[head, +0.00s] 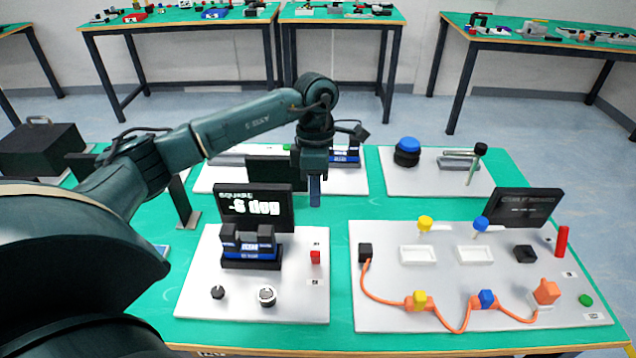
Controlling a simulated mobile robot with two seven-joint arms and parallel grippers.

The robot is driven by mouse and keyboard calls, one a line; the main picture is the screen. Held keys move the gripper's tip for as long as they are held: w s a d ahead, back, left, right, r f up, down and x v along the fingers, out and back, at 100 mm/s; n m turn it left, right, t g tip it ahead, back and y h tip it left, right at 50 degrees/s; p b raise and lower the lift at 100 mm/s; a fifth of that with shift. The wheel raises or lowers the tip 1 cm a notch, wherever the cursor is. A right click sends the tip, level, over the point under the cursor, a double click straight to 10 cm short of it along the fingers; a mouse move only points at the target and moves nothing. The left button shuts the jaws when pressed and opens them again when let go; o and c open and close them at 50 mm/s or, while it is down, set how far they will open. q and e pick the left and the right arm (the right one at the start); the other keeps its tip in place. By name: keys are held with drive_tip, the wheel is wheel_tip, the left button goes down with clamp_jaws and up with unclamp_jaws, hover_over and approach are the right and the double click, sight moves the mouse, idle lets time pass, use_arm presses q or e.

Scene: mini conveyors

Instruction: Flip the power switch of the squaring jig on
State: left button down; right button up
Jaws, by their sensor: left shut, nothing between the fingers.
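A grey-white panel (205,285) at the front left of the green table carries a black two-jawed fixture with a blue band (250,250), which looks like the squaring jig. A lit display (253,208) stands behind the fixture. A small red switch (315,257) sits on the panel's right side; its position is too small to tell. My left gripper (315,203) points down with its fingers shut and empty. In the picture it is above the red switch and right of the display, apart from the switch. My right gripper is not in view.
A black knob (217,292) and a silver-rimmed knob (267,296) are on the panel's front. A right-hand panel (385,318) carries an orange cable (380,295) and a dark screen (522,206). Behind are a blue-topped button (407,146) and a lever (478,158).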

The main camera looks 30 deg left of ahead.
sight(316, 257)
use_arm(q)
drive_tip(key=x, duration=0.5)
drive_tip(key=shift+s+d+f+p, duration=0.15)
drive_tip(key=shift+f+p, duration=0.2)
drive_tip(key=shift+p, duration=0.05)
drive_tip(key=s, duration=0.1)
drive_tip(key=s+d+f+p, duration=0.1)
drive_tip(key=shift+s+d, duration=0.25)
drive_tip(key=shift+d, duration=0.05)
drive_tip(key=shift+s+d+f, duration=0.15)
drive_tip(key=shift+s+f, duration=0.05)
drive_tip(key=shift+f, duration=0.05)
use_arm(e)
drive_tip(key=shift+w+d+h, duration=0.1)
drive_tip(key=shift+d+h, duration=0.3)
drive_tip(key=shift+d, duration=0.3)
